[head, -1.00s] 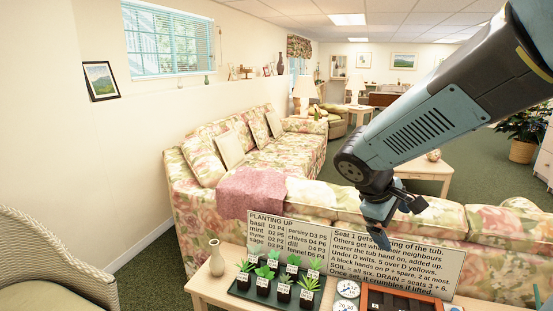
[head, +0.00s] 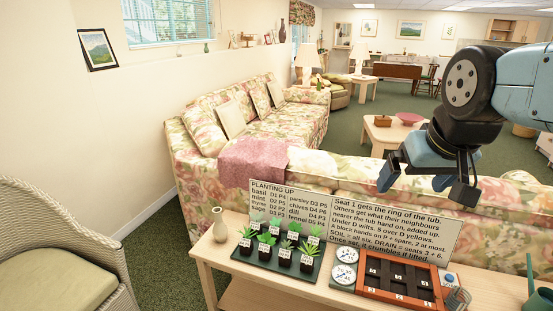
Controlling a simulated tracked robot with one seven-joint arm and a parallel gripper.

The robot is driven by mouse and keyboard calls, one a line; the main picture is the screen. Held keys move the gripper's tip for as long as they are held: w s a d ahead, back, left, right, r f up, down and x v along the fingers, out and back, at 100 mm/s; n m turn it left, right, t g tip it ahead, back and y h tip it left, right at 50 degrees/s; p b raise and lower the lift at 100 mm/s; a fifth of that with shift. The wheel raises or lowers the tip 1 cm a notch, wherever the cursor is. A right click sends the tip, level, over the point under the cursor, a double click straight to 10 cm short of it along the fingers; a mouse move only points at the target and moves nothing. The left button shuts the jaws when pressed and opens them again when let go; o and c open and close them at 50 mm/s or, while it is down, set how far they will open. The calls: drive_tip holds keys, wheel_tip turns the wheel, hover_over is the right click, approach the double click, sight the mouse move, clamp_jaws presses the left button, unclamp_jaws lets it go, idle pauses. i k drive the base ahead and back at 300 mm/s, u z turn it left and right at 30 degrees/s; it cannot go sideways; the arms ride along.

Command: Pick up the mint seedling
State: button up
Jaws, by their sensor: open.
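Several small green seedlings in black pots with white tags stand in two rows on a dark tray (head: 272,270) on the table. The tags are too small to read, so I cannot tell which seedling is mint. One front-row seedling (head: 285,252) is near the tray's middle. My gripper (head: 426,188) is open and empty, high to the right of the tray, above the sign and the back of the sofa. A sign headed "PLANTING UP" (head: 350,224) stands behind the tray and lists mint among other plants.
An orange-brown tub (head: 395,300) with dark compartments and numbered tags sits right of the tray. Two white dials (head: 344,275) lie between them. A cream vase (head: 219,226) stands left of the tray. A green watering can (head: 538,300) is at far right. The floral sofa (head: 205,190) is behind.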

sight(274, 229)
drive_tip(key=u, duration=1.9)
drive_tip(key=i, duration=1.2)
drive_tip(key=z, duration=1.9)
